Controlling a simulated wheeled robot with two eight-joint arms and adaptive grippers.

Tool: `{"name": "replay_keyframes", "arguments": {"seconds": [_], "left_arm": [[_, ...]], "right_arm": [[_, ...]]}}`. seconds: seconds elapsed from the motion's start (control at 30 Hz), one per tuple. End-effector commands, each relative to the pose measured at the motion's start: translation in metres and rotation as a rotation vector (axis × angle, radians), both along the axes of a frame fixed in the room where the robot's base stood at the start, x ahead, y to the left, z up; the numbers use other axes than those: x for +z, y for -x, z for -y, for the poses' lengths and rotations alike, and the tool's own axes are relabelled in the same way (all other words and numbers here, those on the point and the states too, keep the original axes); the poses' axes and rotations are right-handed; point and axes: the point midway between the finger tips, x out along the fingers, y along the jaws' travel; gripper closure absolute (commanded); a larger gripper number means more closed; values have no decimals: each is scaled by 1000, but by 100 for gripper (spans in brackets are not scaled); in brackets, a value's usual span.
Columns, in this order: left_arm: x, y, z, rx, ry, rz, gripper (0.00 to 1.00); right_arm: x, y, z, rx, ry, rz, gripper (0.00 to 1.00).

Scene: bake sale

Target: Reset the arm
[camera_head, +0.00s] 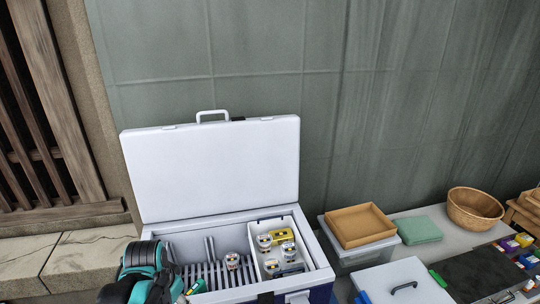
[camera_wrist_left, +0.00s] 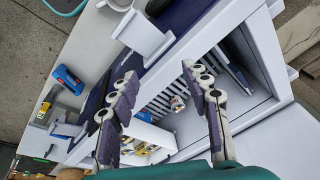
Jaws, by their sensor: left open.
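My left arm (camera_head: 142,268), teal and black, comes in at the lower left of the head view, over the left front of an open white cooler box (camera_head: 240,296). Its fingers cannot be made out there. In the left wrist view my left gripper (camera_wrist_left: 160,72) has its two fingers spread wide apart with nothing between them. The box interior, with its slatted rack, shows beyond the fingers. My right arm and gripper are not in view.
The cooler's lid (camera_head: 215,165) stands upright. A white tray (camera_head: 256,262) inside holds several small jars and a yellow item (camera_head: 280,236). To the right are a cardboard tray (camera_head: 360,226), a green cloth-like square (camera_head: 418,230) and a wooden bowl (camera_head: 475,206).

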Motion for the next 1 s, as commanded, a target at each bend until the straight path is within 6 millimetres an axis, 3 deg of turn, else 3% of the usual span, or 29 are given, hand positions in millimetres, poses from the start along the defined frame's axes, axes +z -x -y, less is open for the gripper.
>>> {"name": "replay_keyframes", "arguments": {"seconds": [0.2,0.43,1.0], "left_arm": [[-18,36,33,137,44,181,52],[-38,65,58,273,137,354,52],[-43,72,65,320,180,410,52]], "right_arm": [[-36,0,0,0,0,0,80],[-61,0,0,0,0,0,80],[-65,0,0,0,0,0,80]]}}
